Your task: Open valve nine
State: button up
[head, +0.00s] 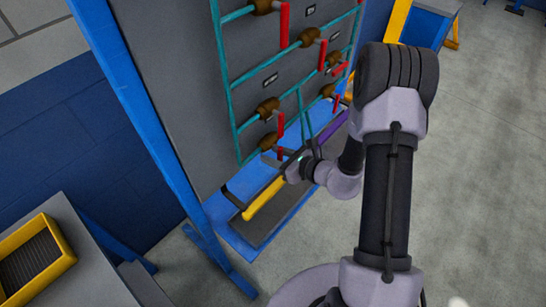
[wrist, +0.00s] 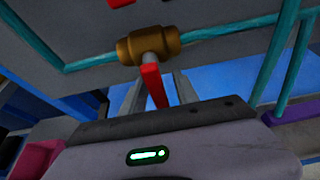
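The lowest valve on the panel has a brown body (head: 268,142) on a teal pipe. Its red handle (head: 280,154) points down. My gripper (head: 277,157) is at this valve. In the wrist view the brown valve body (wrist: 148,45) is above and the red handle (wrist: 154,85) hangs down between the two grey fingers of my gripper (wrist: 158,92). The fingers are apart, one on each side of the handle, with gaps visible. Contact with the handle is not clear. No readable number shows which valve is nine.
The grey panel (head: 190,95) in a blue frame (head: 135,105) carries several other valves with red handles. A yellow tray (head: 36,258) stands at lower left. Open floor (head: 480,150) is to the right.

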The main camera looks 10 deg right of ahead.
jog(key=shift+w+a, duration=0.1)
grip_shut()
dwell(1.4)
